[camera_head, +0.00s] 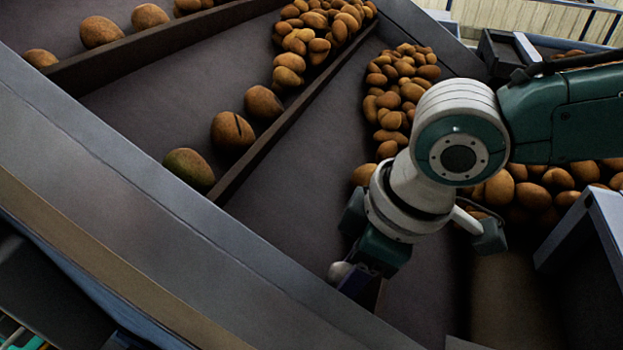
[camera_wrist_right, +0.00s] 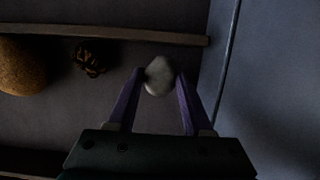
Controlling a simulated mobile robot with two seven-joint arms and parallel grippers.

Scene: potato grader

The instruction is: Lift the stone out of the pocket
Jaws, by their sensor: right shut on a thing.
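The stone (camera_wrist_right: 159,76) is pale grey and rounded. In the right wrist view it sits between the two purple fingertips of my right gripper (camera_wrist_right: 160,82), which is shut on it. In the head view the stone (camera_head: 339,271) shows as a small pale lump beside the fingers of my right gripper (camera_head: 352,280), low over the dark deck near the metal side wall. I cannot tell whether the stone still touches the deck. My left gripper is not in view.
A potato (camera_wrist_right: 22,66) and a dark clod (camera_wrist_right: 91,57) lie left of the stone in the right wrist view. A divider (camera_wrist_right: 110,33) runs beyond them. The metal side wall (camera_head: 190,235) is close. Potatoes (camera_head: 400,85) crowd the lanes farther back.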

